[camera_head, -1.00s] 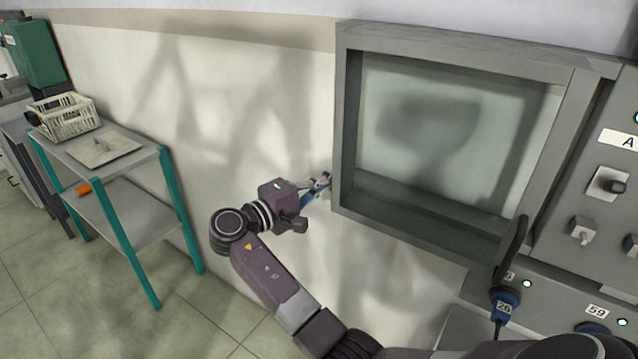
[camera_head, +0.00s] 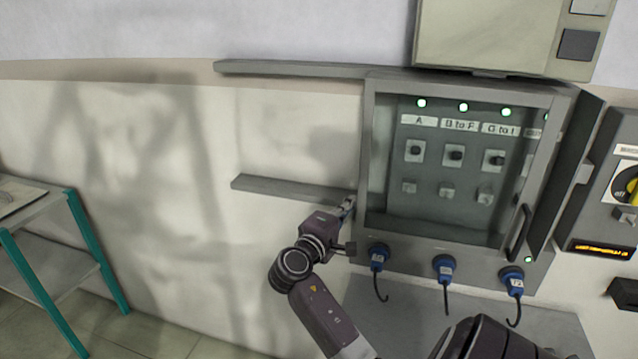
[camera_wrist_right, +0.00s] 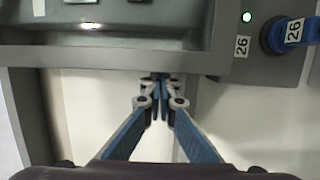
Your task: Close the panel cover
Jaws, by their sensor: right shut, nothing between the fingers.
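The panel cover is a grey frame (camera_head: 369,150) with a clear pane, in the middle right of the head view. It stands in front of the switch panel; labels A, B to F and G to I show through the pane. A dark handle (camera_head: 517,233) is on its right side. My right gripper (camera_head: 348,205) is at the cover's lower left edge, fingers together and empty. In the right wrist view the closed fingertips (camera_wrist_right: 160,80) are at the grey frame edge (camera_wrist_right: 110,57); whether they touch cannot be told. My left gripper is not in view.
Two grey rails, an upper (camera_head: 290,69) and a lower (camera_head: 290,188), extend left from the cover along bare wall. Blue plugs with cables (camera_head: 443,266) hang below the panel. A box with a yellow switch (camera_head: 633,190) is at right. A teal-legged table (camera_head: 70,240) stands at left.

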